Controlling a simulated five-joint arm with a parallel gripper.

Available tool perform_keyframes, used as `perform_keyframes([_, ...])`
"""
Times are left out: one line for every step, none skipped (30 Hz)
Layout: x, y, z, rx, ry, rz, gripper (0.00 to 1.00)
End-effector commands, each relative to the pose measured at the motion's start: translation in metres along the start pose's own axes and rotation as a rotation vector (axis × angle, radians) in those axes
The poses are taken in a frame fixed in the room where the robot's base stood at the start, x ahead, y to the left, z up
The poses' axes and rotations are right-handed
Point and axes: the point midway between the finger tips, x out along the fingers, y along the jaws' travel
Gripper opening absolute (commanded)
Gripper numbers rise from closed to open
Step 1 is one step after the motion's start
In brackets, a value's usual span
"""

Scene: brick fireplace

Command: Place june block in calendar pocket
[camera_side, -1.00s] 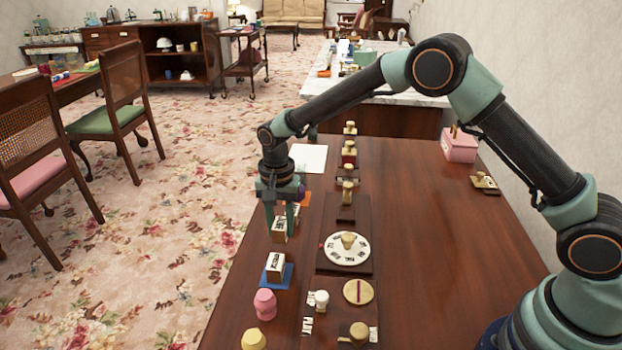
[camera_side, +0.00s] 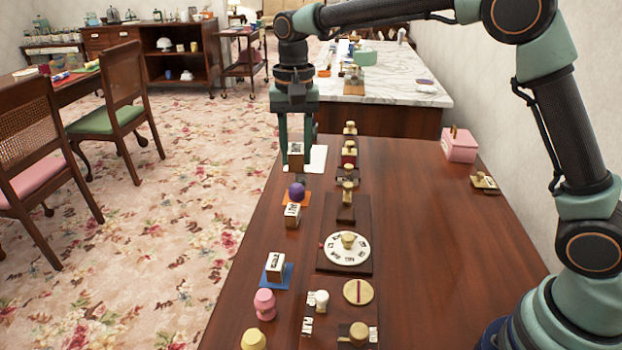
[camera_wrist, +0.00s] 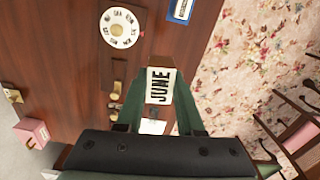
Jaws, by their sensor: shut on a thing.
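In the wrist view the block shows the dark word JUNE (camera_wrist: 158,86) between the two green fingers. A brown board with a round white lettered dial (camera_side: 347,259) lies nearer the camera, right of the block. Another lettered block (camera_side: 292,216) stands near an orange mat. I cannot tell which part is the calendar pocket.
A purple knob (camera_side: 296,191) sits on the orange mat just nearer than my gripper. Another block stands on a blue mat (camera_side: 288,275). A white sheet (camera_side: 319,160) lies behind. Stamps line the middle; a pink box (camera_side: 460,149) stands right. The table's right half is mostly clear.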

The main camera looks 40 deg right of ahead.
Motion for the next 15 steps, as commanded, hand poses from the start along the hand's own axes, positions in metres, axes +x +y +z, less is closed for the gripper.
perform_keyframes([-0.005,0.017,-0.002,-0.052,0.002,-0.002,0.0])
perform_keyframes([-0.007,0.026,-0.003,-0.09,0.002,-0.002,0.0])
perform_keyframes([-0.009,0.039,-0.003,-0.143,0.002,-0.002,0.0])
perform_keyframes([-0.011,0.048,-0.003,-0.183,0.002,-0.002,0.0])
perform_keyframes([-0.012,0.058,-0.002,-0.222,0.002,-0.002,0.0])
perform_keyframes([-0.013,0.07,-0.001,-0.275,0.002,-0.002,0.0])
perform_keyframes([-0.014,0.079,0.0,-0.312,0.003,-0.002,0.0])
perform_keyframes([-0.014,0.088,0.001,-0.35,0.003,-0.002,0.0])
perform_keyframes([-0.015,0.098,0.003,-0.397,0.003,-0.002,0.0])
perform_keyframes([-0.015,0.106,0.005,-0.43,0.003,-0.002,0.0])
perform_keyframes([-0.015,0.113,0.006,-0.462,0.003,-0.001,0.0])
perform_keyframes([-0.014,0.121,0.008,-0.499,0.003,-0.002,0.0])
perform_keyframes([-0.014,0.127,0.01,-0.526,0.003,-0.001,0.0])
perform_keyframes([-0.013,0.132,0.011,-0.55,0.002,-0.001,0.0])
perform_keyframes([-0.013,0.138,0.013,-0.577,0.002,-0.001,0.0])
